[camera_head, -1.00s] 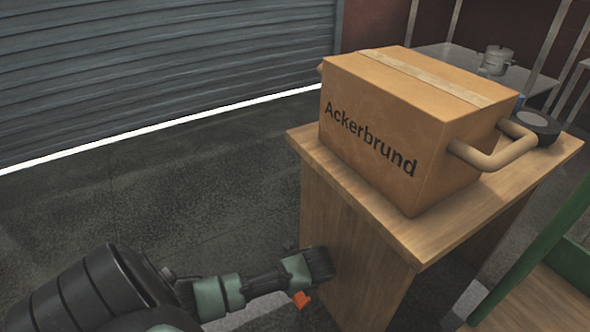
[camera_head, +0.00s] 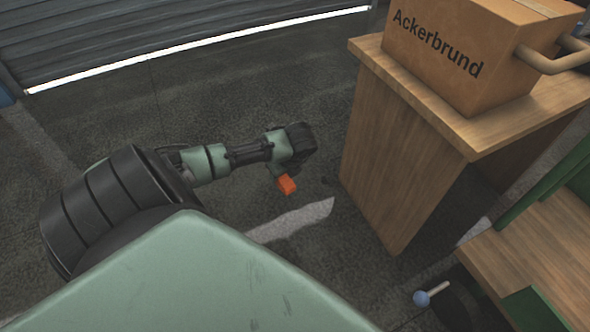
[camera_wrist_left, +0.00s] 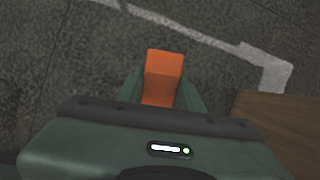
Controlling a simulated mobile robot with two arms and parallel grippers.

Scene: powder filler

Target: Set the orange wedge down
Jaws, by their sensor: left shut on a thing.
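The orange wedge (camera_head: 287,184) shows below the end of my left arm in the head view, above the dark floor and left of the wooden table. In the left wrist view the orange wedge (camera_wrist_left: 163,76) sits between the two green fingers of my left gripper (camera_wrist_left: 161,100). My left gripper is shut on it. In the head view the left gripper (camera_head: 282,174) is mostly hidden behind its own wrist. My right gripper is not in view.
A wooden table (camera_head: 400,150) stands right of my left gripper, bearing a cardboard box (camera_head: 470,60) marked "Ackerbrund". A green-edged wooden shelf (camera_head: 530,250) is at the lower right, with a blue-ended stick (camera_head: 421,298) near it. Dark floor (camera_head: 240,90) lies open toward the shutter.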

